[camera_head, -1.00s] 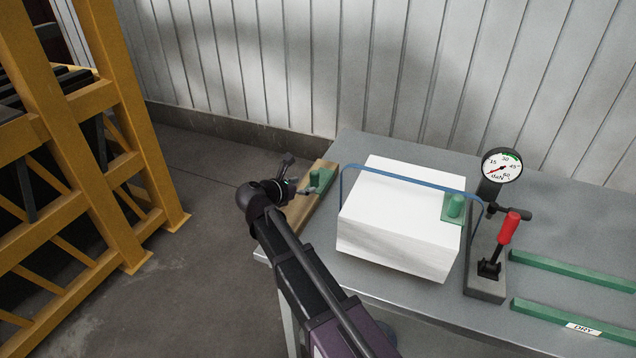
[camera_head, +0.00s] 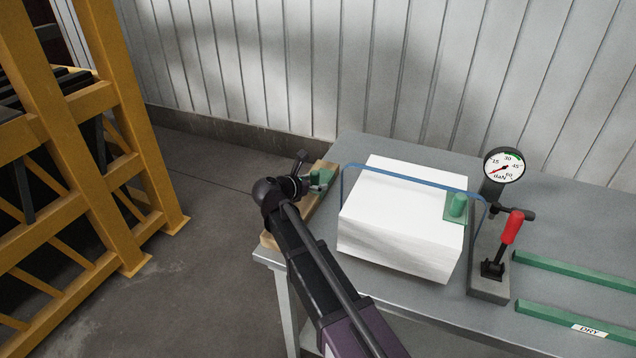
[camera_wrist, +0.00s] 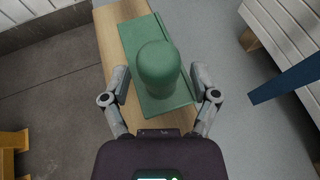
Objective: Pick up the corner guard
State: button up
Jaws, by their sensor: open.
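A green corner guard with a rounded upright knob (camera_wrist: 158,68) lies on a wooden board (camera_wrist: 110,42) in the wrist view. In the head view the guard (camera_head: 321,178) is partly hidden by my gripper (camera_head: 308,175), at the table's left edge. In the wrist view my gripper (camera_wrist: 160,82) is open, with one finger on each side of the knob. Gaps show between the fingers and the knob; I cannot tell the exact height. A second green guard (camera_head: 457,207) sits on the right corner of the white stack (camera_head: 395,195).
A blue strap (camera_head: 415,178) spans the stack. To its right stand a dial gauge (camera_head: 503,166) and a red-handled lever (camera_head: 512,228). Green bars (camera_head: 570,272) lie farther right on the grey table (camera_head: 400,149). A yellow rack (camera_head: 110,185) stands left across open floor.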

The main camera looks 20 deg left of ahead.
dwell(0.5)
grip_shut()
jog(key=shift+r, duration=0.1)
notch_tip(320, 180, up, 3)
jog(key=p, duration=0.3)
jog(key=shift+f, duration=0.2)
jog(key=s+d+r+p, duration=0.1)
jog(key=s+d, duration=0.1)
jog(key=s, duration=0.5)
jog(key=s+d+r+p, duration=0.1)
jog(key=s+d, duration=0.1)
jog(key=s, duration=0.6)
jog(key=shift+s, duration=0.3)
jog(key=shift+r, duration=0.1)
